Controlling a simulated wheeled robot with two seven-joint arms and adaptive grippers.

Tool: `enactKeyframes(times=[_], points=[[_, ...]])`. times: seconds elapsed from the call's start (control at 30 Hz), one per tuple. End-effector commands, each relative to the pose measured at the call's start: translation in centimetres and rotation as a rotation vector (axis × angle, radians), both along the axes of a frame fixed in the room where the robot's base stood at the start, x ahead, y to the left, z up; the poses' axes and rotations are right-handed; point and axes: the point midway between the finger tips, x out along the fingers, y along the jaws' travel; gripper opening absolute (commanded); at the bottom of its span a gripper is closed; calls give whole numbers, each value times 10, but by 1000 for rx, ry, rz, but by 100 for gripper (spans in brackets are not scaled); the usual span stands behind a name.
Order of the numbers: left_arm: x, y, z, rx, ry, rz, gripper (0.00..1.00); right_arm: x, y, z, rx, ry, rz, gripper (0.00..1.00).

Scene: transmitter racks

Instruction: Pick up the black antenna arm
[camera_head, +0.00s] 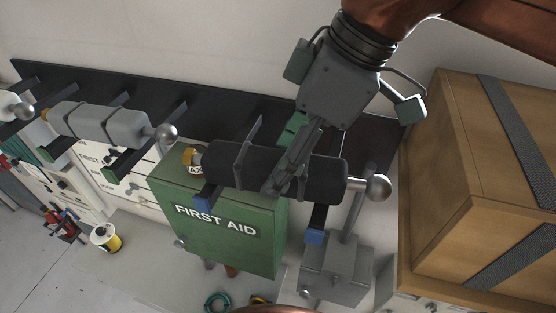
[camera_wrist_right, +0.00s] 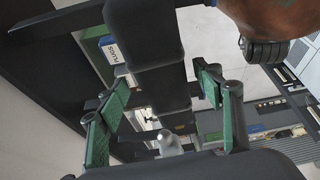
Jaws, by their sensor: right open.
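The black antenna arm (camera_head: 325,179) is a thick dark cylinder with a brass connector at its left end and a silver ball at its right end. It rests across wall brackets with blue tips. My right gripper (camera_head: 287,160) comes down from the upper right, with its fingers over the cylinder's middle and one passing in front of it. In the wrist view, the open green-padded fingers (camera_wrist_right: 160,105) stand on either side of the black antenna arm (camera_wrist_right: 150,40), with gaps visible between pads and cylinder. My left gripper is not in view.
A grey antenna arm (camera_head: 105,122) lies on green-tipped brackets to the left. A green first aid box (camera_head: 225,250) is below the black arm. A wooden crate (camera_head: 460,180) stands close on the right. A grey box (camera_head: 335,268) sits below the silver ball.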

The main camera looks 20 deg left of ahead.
Motion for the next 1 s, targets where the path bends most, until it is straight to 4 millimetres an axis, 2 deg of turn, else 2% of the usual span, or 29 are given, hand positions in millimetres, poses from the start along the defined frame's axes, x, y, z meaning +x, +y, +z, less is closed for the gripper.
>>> enactKeyframes(times=[0.2,0.4,1.0], points=[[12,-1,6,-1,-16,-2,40,-1,6,-14,1,0,0,61],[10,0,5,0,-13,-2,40,0,6,-14,1,0,1,60],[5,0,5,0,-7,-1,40,0,7,-14,1,0,1,18]])
